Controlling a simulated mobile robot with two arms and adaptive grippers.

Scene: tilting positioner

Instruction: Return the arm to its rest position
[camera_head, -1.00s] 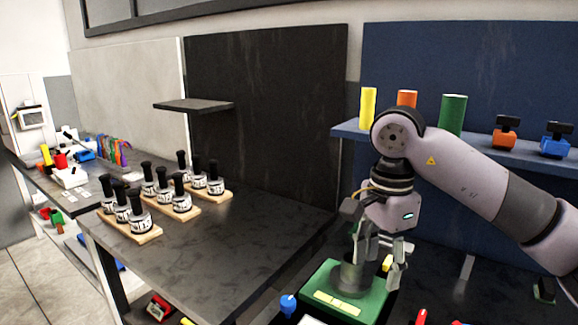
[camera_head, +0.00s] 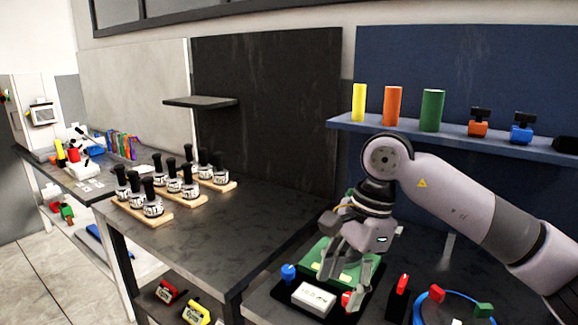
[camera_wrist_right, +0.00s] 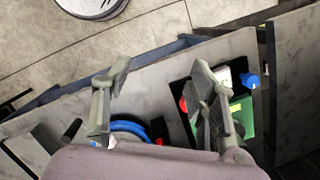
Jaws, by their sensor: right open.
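My right arm comes in from the right in the head view. Its gripper (camera_head: 348,285) points down in front of the green plate of the positioner (camera_head: 312,260), with its fingers apart and nothing seen between them. In the right wrist view the two fingers (camera_wrist_right: 158,88) are spread wide over the grey bench top. The green plate (camera_wrist_right: 243,115) shows there beside and behind the right finger. The gripper covers part of the plate in the head view. My left gripper is not in view.
A blue knob (camera_head: 288,272), a white box (camera_head: 313,298) and a red part (camera_head: 347,299) lie close to the gripper. A blue ring (camera_head: 447,296) lies to the right. A shelf (camera_head: 450,133) with coloured cylinders is behind. Black-handled stamps (camera_head: 153,205) stand on the left table.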

